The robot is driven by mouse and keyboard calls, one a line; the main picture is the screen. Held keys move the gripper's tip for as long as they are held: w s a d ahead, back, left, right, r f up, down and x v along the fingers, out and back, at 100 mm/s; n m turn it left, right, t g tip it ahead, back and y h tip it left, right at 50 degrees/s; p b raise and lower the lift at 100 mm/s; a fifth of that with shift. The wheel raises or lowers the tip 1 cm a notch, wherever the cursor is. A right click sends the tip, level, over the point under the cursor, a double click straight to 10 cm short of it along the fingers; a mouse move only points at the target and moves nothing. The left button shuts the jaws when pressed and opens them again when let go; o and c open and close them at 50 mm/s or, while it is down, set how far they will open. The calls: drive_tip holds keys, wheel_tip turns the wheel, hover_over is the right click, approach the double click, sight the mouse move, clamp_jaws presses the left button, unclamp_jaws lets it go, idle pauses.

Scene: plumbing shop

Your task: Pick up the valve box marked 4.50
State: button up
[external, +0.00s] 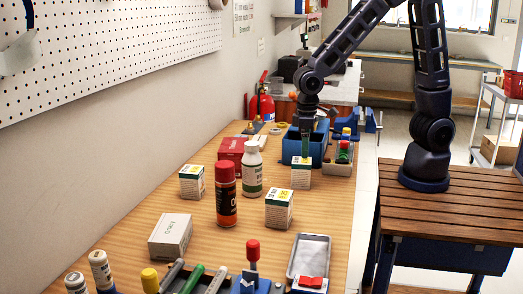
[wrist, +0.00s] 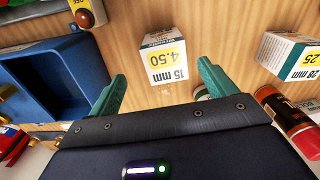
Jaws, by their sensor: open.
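The valve box marked 4.50 (wrist: 165,60) is a small white carton with a yellow label reading 15 mm and 4.50. It stands on the wooden bench and also shows in the external view (external: 301,176), just under my gripper. My gripper (wrist: 163,90) is open, its two green fingers spread on either side of the box in the picture, with nothing held. In the external view my gripper (external: 305,150) points down above the box. A second carton (wrist: 294,60), marked 28 mm and 25, stands to the right in the wrist view.
A blue bin (external: 313,145) stands close behind the box. A grey tray (external: 309,254) lies in front. Bare bench lies around the box's left side.

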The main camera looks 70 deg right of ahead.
sight(305, 160)
wheel_tip(305, 160, down, 6)
drive_tip(key=shift+r, duration=0.25)
drive_tip(key=shift+w+a+f, duration=0.15)
drive_tip(key=shift+f, duration=0.75)
drive_tip(key=shift+w+a+f, duration=0.1)
drive_tip(key=shift+w+f, duration=0.05)
drive_tip(key=shift+f, duration=0.7)
drive_tip(key=shift+w+a+f, duration=0.15)
drive_tip(key=shift+f, duration=0.75)
drive_tip(key=shift+c, duration=0.2)
drive_tip(key=c, duration=1.2)
drive_tip(key=shift+o, duration=0.2)
